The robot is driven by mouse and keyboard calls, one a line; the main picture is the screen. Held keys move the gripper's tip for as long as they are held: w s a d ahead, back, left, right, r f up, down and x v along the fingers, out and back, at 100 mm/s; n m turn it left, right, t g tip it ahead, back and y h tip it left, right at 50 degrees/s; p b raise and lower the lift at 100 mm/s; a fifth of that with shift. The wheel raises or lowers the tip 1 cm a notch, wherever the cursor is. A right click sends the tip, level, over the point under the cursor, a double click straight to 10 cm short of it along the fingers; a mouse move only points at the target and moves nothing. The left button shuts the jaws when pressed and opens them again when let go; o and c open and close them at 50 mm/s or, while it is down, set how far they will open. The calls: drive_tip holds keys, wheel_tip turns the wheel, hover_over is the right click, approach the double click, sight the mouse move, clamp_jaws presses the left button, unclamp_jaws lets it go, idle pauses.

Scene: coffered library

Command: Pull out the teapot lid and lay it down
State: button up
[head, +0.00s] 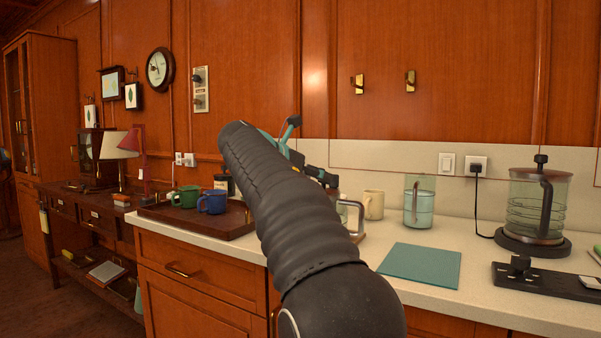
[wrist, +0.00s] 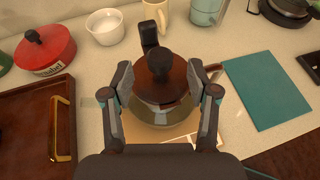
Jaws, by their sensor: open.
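In the wrist view the teapot's round brown lid (wrist: 160,88) with its dark knob (wrist: 160,62) sits on top of the glass teapot (wrist: 160,118). A dark handle (wrist: 150,32) stands up behind it. My gripper (wrist: 162,77) is open, with one finger to the left and one to the right of the lid. I cannot tell whether either finger touches it. In the head view my arm hides most of the teapot and my gripper's fingers; a handle (head: 359,222) shows right of the arm.
A bare teal mat (wrist: 265,92) lies on the counter, right of the teapot; it also shows in the head view (head: 420,265). Behind stand a cream mug (head: 374,204) and a glass jug (head: 418,208). A red pot (wrist: 44,52), white bowl (wrist: 105,30) and wooden tray (wrist: 62,135) are left.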

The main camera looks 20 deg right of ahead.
drive_tip(key=shift+x, duration=1.8)
clamp_jaws()
